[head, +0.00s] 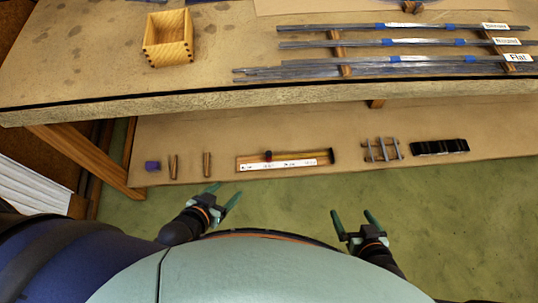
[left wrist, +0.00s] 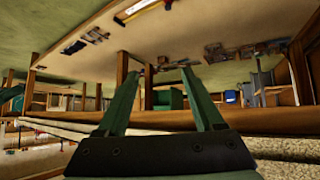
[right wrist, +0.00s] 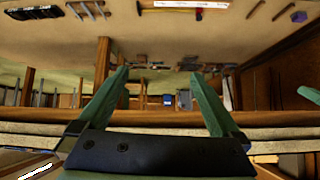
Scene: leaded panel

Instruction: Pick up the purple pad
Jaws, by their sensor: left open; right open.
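The purple pad (head: 153,166) is a small block lying at the left end of the lower shelf in the head view. It also shows at the top right corner of the right wrist view (right wrist: 299,17). I cannot make it out in the left wrist view. My left gripper (head: 227,190) is open and empty, in front of the lower shelf and to the right of the pad. My right gripper (head: 352,212) is open and empty, further right and well away from the pad. Neither gripper touches anything.
On the lower shelf (head: 225,150), two wooden sticks (head: 173,166) lie right of the pad, then a ruler-like tool (head: 285,162), metal pieces (head: 383,150) and a black item (head: 440,147). The tabletop above, with a wooden box (head: 168,38) and lead strips (head: 400,43), overhangs the shelf. A slanted wooden leg (head: 85,160) stands left.

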